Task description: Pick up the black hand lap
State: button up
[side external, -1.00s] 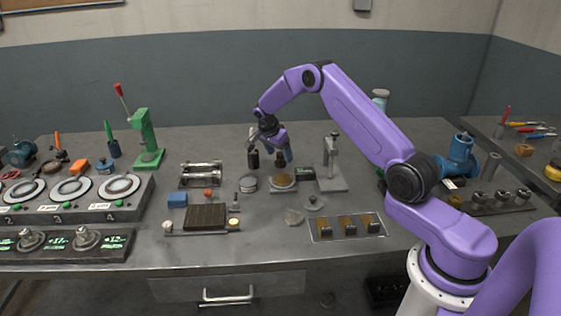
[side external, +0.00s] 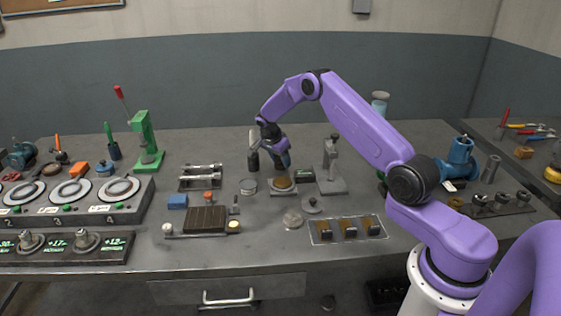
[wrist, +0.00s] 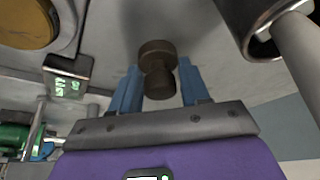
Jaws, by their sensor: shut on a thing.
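The black hand lap (wrist: 157,52) shows in the wrist view as a dark, brownish-black knob with a wide round head and a narrower stem. Its stem sits between the two blue fingers of my gripper (wrist: 160,88), which are shut on it. The lap is too small and dark there to make out clearly. I cannot tell whether it touches the bench.
A dark cup (side external: 253,162) with a pale rod stands close left of my gripper; its metal rim fills the wrist view's upper right. A grey stand (side external: 333,170) is to the right.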

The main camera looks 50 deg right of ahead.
jog(key=shift+r, duration=0.55)
notch_tip(320, 180, up, 2)
jog(key=shift+r, duration=0.15)
jog(key=s+a+r, duration=0.2)
jog(key=s+r, duration=0.2)
jog(key=s, duration=0.2)
jog(key=s+a+r, duration=0.2)
jog(key=s+r, duration=0.3)
jog(key=s, duration=0.2)
jog(key=shift+a+r, duration=0.3)
jog(key=shift+a, duration=0.05)
jog(key=shift+s, duration=0.1)
